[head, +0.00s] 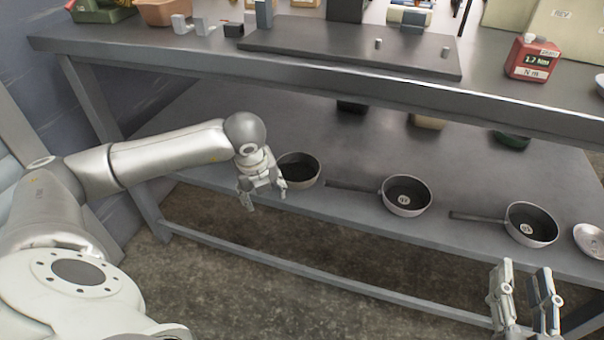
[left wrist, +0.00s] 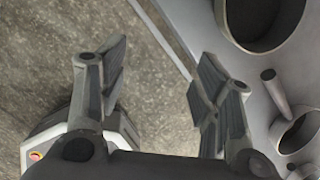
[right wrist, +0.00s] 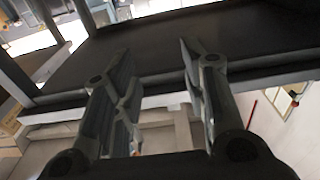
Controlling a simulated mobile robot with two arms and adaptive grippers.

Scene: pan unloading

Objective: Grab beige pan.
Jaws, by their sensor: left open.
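Three pans with dark insides and pale outer walls stand in a row on the lower shelf in the head view: a left pan (head: 316,178), a middle pan (head: 405,211) and a right pan (head: 530,241). I cannot tell for sure which is the beige one. My left gripper (head: 267,200) is open and empty, just left of the left pan and hiding part of it. In the left wrist view, the open fingers (left wrist: 158,70) are beside the near pan (left wrist: 226,35); a second pan (left wrist: 277,128) shows lower right. My right gripper (head: 526,268) is open and empty, in front of the shelf edge.
A pale round dish (head: 590,241) lies right of the pans on the lower shelf (head: 340,220). The workbench top (head: 200,60) overhangs the shelf and carries a red canister (head: 531,59) and other items. Dark and green objects sit further back on the shelf.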

